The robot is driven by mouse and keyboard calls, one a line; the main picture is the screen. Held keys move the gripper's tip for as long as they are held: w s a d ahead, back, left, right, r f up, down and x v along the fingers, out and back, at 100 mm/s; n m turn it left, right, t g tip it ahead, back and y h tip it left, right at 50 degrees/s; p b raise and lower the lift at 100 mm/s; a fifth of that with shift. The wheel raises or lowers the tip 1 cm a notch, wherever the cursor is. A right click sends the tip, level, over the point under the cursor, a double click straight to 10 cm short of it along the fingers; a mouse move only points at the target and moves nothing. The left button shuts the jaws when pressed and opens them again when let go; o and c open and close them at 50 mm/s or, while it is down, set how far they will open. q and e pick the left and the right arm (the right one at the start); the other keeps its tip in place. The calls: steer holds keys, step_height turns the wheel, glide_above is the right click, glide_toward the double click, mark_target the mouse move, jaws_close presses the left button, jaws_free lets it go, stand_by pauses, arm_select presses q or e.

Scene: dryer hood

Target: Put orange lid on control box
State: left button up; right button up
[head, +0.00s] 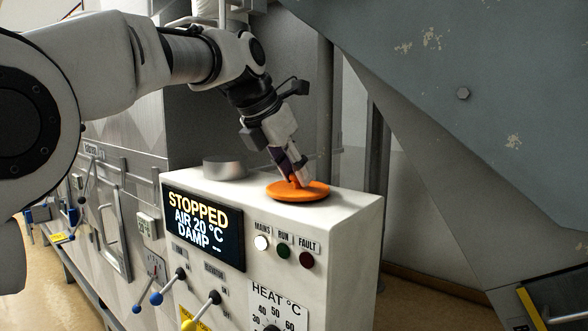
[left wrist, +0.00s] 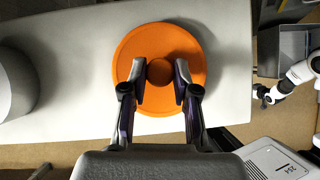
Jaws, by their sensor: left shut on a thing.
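The orange lid (head: 299,191) is a round disc with a small knob at its centre. It appears to lie flat on the top of the white control box (head: 350,209), towards the right end of that top. My left gripper (head: 294,180) reaches down from above and is shut on the lid's knob. In the left wrist view the two fingers of my left gripper (left wrist: 159,82) stand on either side of the knob, and the lid (left wrist: 180,45) shows whole around them. Its near edge lies close to the box's edge.
A grey metal cylinder (head: 225,168) stands on the box top, left of the lid. The box front carries a display (head: 203,229), lamps and levers with blue knobs. A large grey sloped panel (head: 480,90) fills the right side. Bare box top lies between cylinder and lid.

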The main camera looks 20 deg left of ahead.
arm_select(q)
steer(key=shift+w+a+f, duration=0.1)
steer(key=shift+f, duration=0.1)
steer(key=o, duration=0.8)
steer(key=shift+w+f, duration=0.1)
steer(key=shift+w, duration=0.1)
steer(key=shift+s+r, duration=0.15)
steer(key=shift+r, duration=0.05)
steer(key=v, duration=1.2)
